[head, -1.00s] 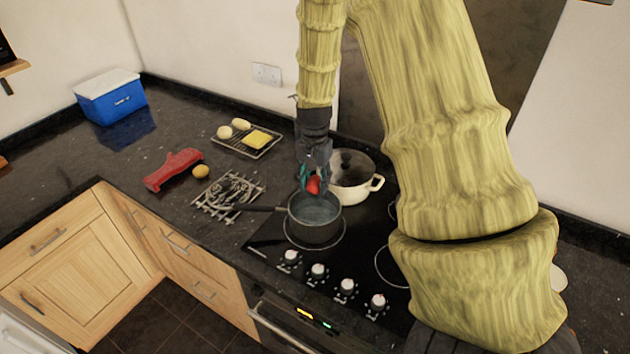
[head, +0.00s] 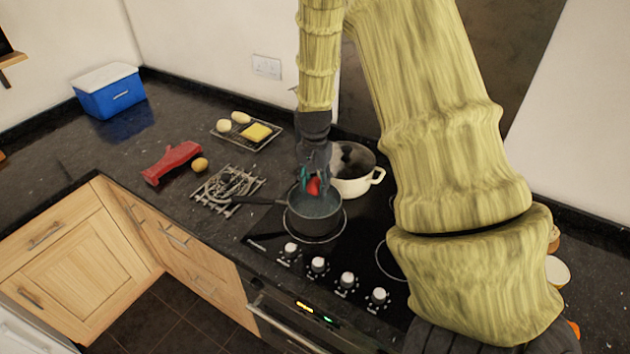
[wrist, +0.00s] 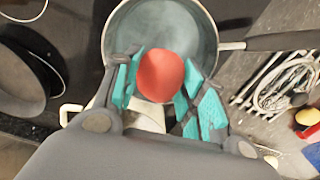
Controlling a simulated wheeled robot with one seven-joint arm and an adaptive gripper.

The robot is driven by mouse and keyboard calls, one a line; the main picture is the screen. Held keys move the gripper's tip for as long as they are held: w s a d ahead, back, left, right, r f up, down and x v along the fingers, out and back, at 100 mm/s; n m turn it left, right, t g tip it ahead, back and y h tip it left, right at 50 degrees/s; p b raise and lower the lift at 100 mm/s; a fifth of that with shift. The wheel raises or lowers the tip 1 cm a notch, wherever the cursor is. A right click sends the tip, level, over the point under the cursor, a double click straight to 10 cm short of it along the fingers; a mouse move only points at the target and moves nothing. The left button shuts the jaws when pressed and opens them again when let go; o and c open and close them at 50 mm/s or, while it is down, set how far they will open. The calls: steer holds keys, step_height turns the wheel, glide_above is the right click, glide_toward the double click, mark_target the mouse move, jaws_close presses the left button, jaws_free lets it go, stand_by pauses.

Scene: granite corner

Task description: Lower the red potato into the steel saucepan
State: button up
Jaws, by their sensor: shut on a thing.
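The red potato (head: 313,187) is held between the teal pads of my gripper (head: 312,184). In the wrist view the potato (wrist: 160,76) sits between the two fingers of the gripper (wrist: 160,85). The steel saucepan (head: 316,218) stands on the hob with its handle pointing left. In the head view the potato is at the pan's far rim or just inside it; its exact height is hard to tell. The wrist view shows the saucepan (wrist: 205,30) beneath the potato, its inside looking empty apart from a bluish-grey surface.
A cream pot (head: 352,182) with a dark lid stands close behind the saucepan. A trivet with a whisk-like wire tool (head: 228,188) lies left, near a red object (head: 172,162) and a yellow one (head: 200,165). A rack (head: 250,139) and blue box (head: 110,92) are farther back.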

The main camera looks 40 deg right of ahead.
steer(key=b, duration=0.3)
glide_above(315, 216)
steer(key=shift+f, duration=3.3)
steer(key=shift+f+b, duration=1.15)
steer(key=shift+f, duration=1.35)
stand_by(0.7)
steer(key=o, duration=1.1)
steer(key=shift+r, duration=0.15)
